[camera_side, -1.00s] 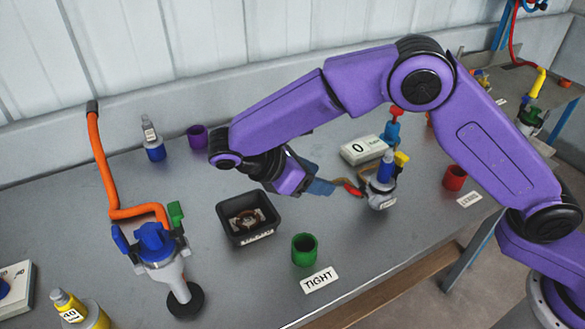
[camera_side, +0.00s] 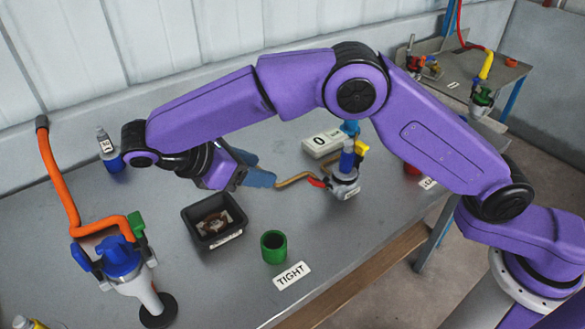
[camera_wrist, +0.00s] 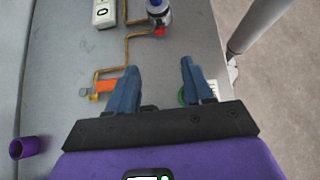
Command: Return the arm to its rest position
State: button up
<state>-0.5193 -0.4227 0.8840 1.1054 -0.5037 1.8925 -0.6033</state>
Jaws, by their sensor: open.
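My gripper (camera_side: 258,170) has blue fingers and hangs above the middle of the bench, behind the black tray and left of the small grey fitting with a blue top. In the wrist view my gripper (camera_wrist: 158,72) has its two fingers well apart, with only bare bench between them. It holds nothing. The arm reaches in from the right and is bent at a high elbow. The pressure vessel with a blue knob (camera_side: 119,257) stands at the front left, clear of the gripper.
The black tray (camera_side: 190,226) holds a brown ring-like part. A green cup (camera_side: 273,247) stands near the "TIGHT" label (camera_side: 292,276). The grey fitting (camera_side: 345,184) has a tan hose. A "0" display box (camera_side: 322,144) is behind it. An orange pipe (camera_side: 57,185) rises at left.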

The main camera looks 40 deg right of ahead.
jog(key=s+d+m+y, duration=0.5)
jog(key=s+d+y, duration=0.5)
jog(key=s+d, duration=1.4)
jog(key=shift+s+d+f+y, duration=0.15)
jog(key=shift+s+d+y, duration=0.2)
jog(key=shift+d, duration=0.8)
